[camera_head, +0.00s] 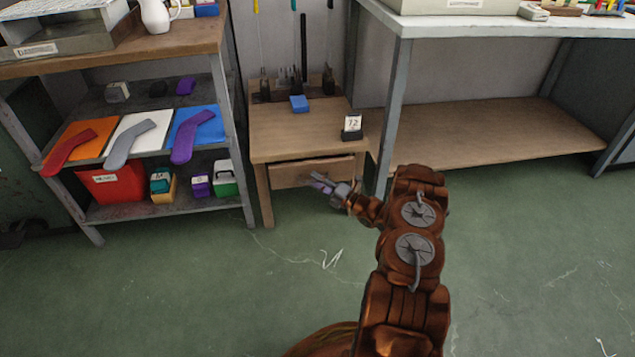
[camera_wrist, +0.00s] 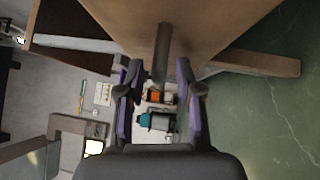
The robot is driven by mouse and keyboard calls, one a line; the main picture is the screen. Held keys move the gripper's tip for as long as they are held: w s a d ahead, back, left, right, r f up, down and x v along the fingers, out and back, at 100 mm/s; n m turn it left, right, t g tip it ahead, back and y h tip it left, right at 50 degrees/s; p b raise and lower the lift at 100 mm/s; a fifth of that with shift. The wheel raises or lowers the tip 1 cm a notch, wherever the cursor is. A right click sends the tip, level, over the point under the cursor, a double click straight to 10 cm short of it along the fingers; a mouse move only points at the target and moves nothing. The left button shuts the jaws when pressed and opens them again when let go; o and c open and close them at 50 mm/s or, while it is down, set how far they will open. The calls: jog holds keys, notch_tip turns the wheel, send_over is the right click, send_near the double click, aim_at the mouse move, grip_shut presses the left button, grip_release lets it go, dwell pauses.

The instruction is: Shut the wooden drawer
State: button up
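The wooden drawer (camera_head: 300,174) is in the front of a small wooden cabinet at the middle of the head view. My gripper (camera_head: 322,183) is low in front of the drawer's right half. In the wrist view my gripper (camera_wrist: 158,72) has its two purple-edged fingers apart. A grey bar (camera_wrist: 162,50), seemingly the drawer handle, reaches between them from a wooden face. A gap shows on both sides of the bar. Whether a finger touches the drawer is unclear.
A blue block (camera_head: 299,104) and a black "12" card stand (camera_head: 352,128) are on the cabinet top. A workbench leg (camera_head: 392,120) is close at right. The green floor in front is clear.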

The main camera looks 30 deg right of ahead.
grip_shut()
dwell(0.4)
jog(key=shift+w, duration=0.1)
